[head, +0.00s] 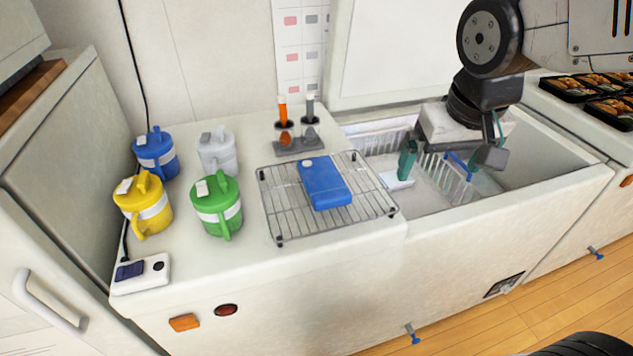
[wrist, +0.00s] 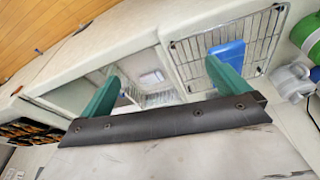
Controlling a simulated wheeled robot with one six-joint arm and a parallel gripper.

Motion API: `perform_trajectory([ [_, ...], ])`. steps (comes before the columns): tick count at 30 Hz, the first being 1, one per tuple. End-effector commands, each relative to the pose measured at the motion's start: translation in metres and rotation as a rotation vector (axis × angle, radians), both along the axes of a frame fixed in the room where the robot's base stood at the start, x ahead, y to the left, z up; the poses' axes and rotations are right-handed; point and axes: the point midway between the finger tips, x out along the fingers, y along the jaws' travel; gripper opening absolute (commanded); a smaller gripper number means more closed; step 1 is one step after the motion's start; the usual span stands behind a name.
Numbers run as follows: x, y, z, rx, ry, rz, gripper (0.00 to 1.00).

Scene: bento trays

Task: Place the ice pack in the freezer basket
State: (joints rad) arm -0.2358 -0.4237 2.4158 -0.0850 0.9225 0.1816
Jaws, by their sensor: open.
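The blue ice pack (head: 326,183), with a white cap, lies flat on a wire rack (head: 275,213) on the counter. The white slatted freezer basket (head: 382,143) sits inside the open chest freezer, right of the rack. A small white flat item (head: 397,181) lies in it. My gripper (head: 449,158) is open and empty over the freezer, its green fingers apart. In the wrist view my gripper (wrist: 162,70) faces the freezer opening, and the ice pack (wrist: 229,54) shows partly behind one finger. My gripper and arm hide part of the basket.
Blue (head: 156,154), white (head: 217,152), yellow (head: 143,205) and green (head: 217,206) lidded jugs stand left of the rack. A holder (head: 299,146) with orange and grey items stands behind it. Food trays (head: 600,90) sit at the far right. The freezer rim (head: 480,205) borders the opening.

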Motion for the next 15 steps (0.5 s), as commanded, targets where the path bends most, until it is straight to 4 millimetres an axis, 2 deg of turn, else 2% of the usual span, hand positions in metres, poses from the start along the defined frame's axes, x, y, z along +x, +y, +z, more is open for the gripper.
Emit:
perform_trajectory([
  [1,0.022,0.021,-0.009,-0.002,-0.012,0.034,1.00],
  [3,0.050,0.051,-0.018,0.006,-0.045,0.069,1.00],
  [6,0.081,0.092,-0.035,0.021,-0.084,0.113,1.00],
  [10,0.105,0.136,-0.053,0.043,-0.121,0.156,1.00],
  [12,0.112,0.152,-0.060,0.053,-0.134,0.172,1.00],
  [15,0.118,0.165,-0.067,0.061,-0.144,0.184,1.00],
])
